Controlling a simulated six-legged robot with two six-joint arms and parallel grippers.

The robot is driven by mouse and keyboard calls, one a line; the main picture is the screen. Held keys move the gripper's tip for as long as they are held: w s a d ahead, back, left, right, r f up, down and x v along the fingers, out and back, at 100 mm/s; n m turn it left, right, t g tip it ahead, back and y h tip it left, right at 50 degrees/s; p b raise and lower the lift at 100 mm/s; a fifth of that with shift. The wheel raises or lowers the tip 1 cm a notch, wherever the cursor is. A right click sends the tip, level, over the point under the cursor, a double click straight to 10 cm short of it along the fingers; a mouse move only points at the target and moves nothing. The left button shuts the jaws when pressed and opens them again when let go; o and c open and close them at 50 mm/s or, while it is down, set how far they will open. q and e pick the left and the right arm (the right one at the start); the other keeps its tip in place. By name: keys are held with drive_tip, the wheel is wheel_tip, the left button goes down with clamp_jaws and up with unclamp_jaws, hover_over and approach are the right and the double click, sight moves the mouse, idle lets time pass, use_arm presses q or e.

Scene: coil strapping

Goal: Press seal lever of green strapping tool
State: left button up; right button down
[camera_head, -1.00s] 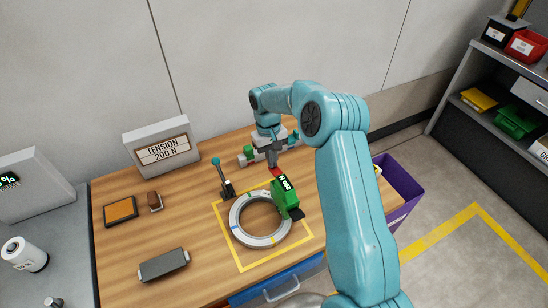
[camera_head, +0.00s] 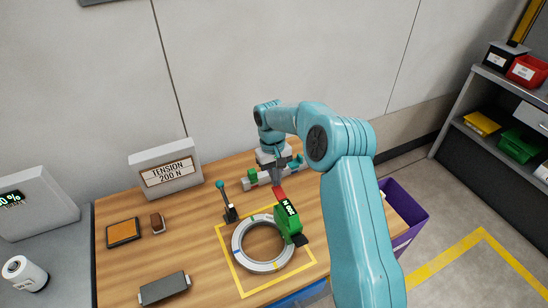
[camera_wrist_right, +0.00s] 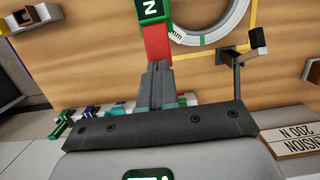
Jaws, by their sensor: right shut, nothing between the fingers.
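The green strapping tool (camera_head: 288,220) sits on the right side of the grey coil ring (camera_head: 236,246), with a small lit display on top. Its red lever (camera_head: 279,194) sticks out at the back. In the right wrist view the red lever (camera_wrist_right: 157,42) lies just ahead of my right gripper (camera_wrist_right: 158,68). The fingers are shut with nothing between them, and their tips are at or very near the lever's end; I cannot tell whether they touch. In the head view my right gripper (camera_head: 278,186) points down behind the tool. My left gripper is not in view.
A post with a teal knob (camera_head: 221,186) stands left of the tool. The tension sign (camera_head: 167,172) stands at the back left. An orange pad (camera_head: 123,232), a brown block (camera_head: 158,222) and a grey block (camera_head: 164,288) lie on the left. A purple bin (camera_head: 412,212) stands right of the table.

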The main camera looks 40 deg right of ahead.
wheel_tip(320, 180, up, 15)
drive_tip(key=w, duration=0.2)
drive_tip(key=shift+w+d+p, duration=0.25)
drive_tip(key=shift+d+p, duration=0.05)
drive_tip(key=shift+d, duration=0.1)
drive_tip(key=shift+f, duration=0.15)
drive_tip(key=shift+s, duration=0.1)
idle(0.3)
